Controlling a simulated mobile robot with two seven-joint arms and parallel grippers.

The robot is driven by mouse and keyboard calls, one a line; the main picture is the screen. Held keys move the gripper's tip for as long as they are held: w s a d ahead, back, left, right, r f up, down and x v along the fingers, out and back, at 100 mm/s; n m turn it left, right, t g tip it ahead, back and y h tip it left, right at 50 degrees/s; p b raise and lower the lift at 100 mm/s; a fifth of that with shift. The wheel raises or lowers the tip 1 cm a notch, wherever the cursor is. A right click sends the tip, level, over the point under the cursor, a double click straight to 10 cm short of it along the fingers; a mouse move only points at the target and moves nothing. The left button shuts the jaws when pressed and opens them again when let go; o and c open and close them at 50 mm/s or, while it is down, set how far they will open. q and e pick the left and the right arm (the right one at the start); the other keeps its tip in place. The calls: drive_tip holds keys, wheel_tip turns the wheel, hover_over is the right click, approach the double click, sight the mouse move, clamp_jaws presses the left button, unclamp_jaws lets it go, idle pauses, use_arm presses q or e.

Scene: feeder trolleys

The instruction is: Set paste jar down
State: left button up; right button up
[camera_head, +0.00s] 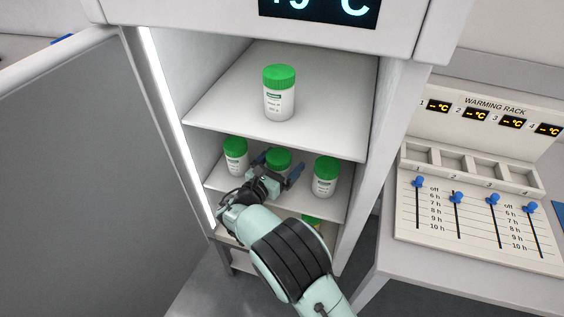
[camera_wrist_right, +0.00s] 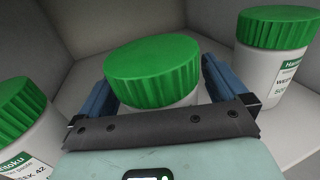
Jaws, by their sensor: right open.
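A paste jar with a green lid (camera_head: 278,158) stands on the middle shelf of the open cabinet, between two similar jars. My right gripper (camera_head: 278,174) is open, with its blue fingers on either side of this jar. In the right wrist view the jar's green lid (camera_wrist_right: 153,70) shows between the two fingers (camera_wrist_right: 158,88), with small gaps on both sides. The gripper hides the jar's lower body. My left gripper is not in view.
On the same shelf, one jar (camera_head: 236,155) stands left and another (camera_head: 325,177) right. A single jar (camera_head: 280,92) stands on the upper shelf (camera_head: 222,108). A green lid (camera_head: 311,220) shows below. The warming rack (camera_head: 470,190), with empty slots, stands right.

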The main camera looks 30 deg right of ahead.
drive_tip(key=shift+r, duration=0.15)
drive_tip(key=shift+s+a+r, duration=0.1)
drive_tip(key=shift+a, duration=0.25)
drive_tip(key=p+v, duration=0.1)
drive_tip(key=v, duration=0.2)
drive_tip(key=shift+a, duration=0.15)
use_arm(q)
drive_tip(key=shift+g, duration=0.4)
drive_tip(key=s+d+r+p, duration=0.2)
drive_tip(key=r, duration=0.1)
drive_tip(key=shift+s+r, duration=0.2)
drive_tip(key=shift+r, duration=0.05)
use_arm(e)
drive_tip(key=v, duration=0.8)
